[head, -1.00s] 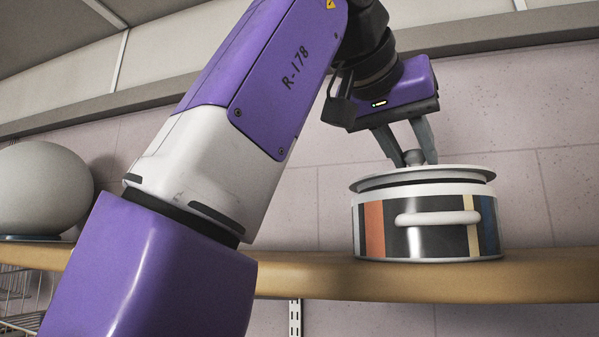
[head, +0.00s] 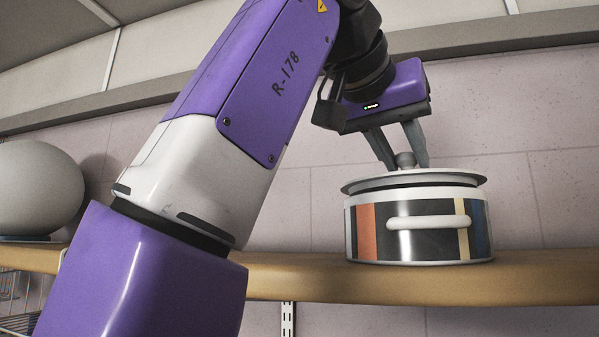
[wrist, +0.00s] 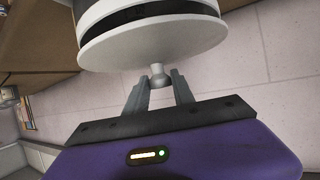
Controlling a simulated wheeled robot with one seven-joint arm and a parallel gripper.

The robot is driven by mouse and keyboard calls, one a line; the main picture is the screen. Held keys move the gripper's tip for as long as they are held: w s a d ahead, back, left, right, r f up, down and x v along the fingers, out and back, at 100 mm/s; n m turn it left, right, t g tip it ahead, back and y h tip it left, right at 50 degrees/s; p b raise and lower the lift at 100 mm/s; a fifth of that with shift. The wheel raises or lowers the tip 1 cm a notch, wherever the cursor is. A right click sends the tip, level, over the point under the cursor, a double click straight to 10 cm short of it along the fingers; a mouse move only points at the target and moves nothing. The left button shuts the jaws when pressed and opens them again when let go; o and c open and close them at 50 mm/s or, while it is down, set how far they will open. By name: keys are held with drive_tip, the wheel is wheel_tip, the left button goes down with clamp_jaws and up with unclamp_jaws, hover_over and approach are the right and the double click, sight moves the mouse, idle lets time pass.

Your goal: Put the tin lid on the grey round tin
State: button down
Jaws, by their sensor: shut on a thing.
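The round tin (head: 437,246) stands upright on the wooden shelf, with orange, black, cream and blue stripes and a pale side handle (head: 428,222). The grey tin lid (head: 362,186) is over its mouth, roughly centred, and looks slightly tilted in the head view. A dark band shows below the lid's rim; I cannot tell whether the lid is fully seated. My gripper (head: 403,158) is above the lid, its fingers shut on the lid's round knob. In the wrist view the pale lid (wrist: 150,50) and its knob (wrist: 158,77) lie between my fingertips (wrist: 159,82) and the tin.
The wooden shelf (head: 300,281) runs across the view, with bare space left of the tin. A large pale round object (head: 38,190) stands at the far left. Wire basketwork (head: 15,318) shows below it. A tiled wall (head: 535,215) is close behind the tin.

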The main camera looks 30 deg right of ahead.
drive_tip(key=shift+f+b, duration=0.4)
drive_tip(key=shift+f, duration=0.25)
drive_tip(key=c, duration=1)
unclamp_jaws()
drive_tip(key=p+v, duration=0.2)
drive_tip(key=v, duration=0.6)
drive_tip(key=shift+d, duration=0.1)
